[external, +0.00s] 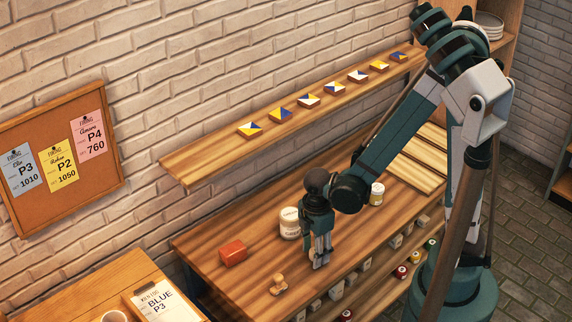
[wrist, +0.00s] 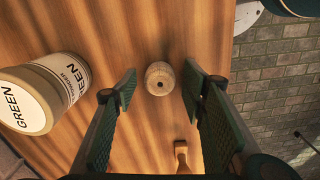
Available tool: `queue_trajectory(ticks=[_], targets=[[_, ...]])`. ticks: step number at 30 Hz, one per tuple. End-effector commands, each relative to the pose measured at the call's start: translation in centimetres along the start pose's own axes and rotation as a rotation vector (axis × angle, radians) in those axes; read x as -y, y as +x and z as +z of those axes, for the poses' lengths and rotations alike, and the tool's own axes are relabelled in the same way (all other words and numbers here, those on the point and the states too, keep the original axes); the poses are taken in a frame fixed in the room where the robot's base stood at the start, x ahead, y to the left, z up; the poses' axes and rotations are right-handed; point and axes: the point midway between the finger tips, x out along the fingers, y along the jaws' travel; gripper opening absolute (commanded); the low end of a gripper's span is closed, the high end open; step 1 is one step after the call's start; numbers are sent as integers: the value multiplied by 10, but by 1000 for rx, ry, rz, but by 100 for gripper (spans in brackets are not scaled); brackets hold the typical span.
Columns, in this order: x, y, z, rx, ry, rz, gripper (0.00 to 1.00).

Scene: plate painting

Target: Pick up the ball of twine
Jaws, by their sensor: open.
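The ball of twine (wrist: 158,74) is a small, pale tan ball with a dark hole in its middle. It sits on the wooden bench top, centred in the wrist view. My gripper (external: 320,266) points down over the bench in the external view, where I cannot make out the twine. In the wrist view my gripper (wrist: 161,88) is open, with one finger to each side of the ball. Both fingers are apart from it, with bare wood showing between. I cannot tell how far the fingertips are above the bench.
A jar labelled GREEN (external: 290,225) stands close to my gripper; it also shows at left in the wrist view (wrist: 40,98). A wooden stamp-like piece (external: 278,286) and an orange block (external: 232,252) lie left of my gripper. A shelf (external: 210,158) with tiles hangs above.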

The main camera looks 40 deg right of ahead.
Motion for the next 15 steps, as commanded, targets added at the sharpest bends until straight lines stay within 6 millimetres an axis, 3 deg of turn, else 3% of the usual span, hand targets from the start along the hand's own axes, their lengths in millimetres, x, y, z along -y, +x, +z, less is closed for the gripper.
queue_trajectory(ticks=[13, 15], targets=[[0, 0, 0, 0, 0, 0, 42], [0, 0, 0, 0, 0, 0, 35]])
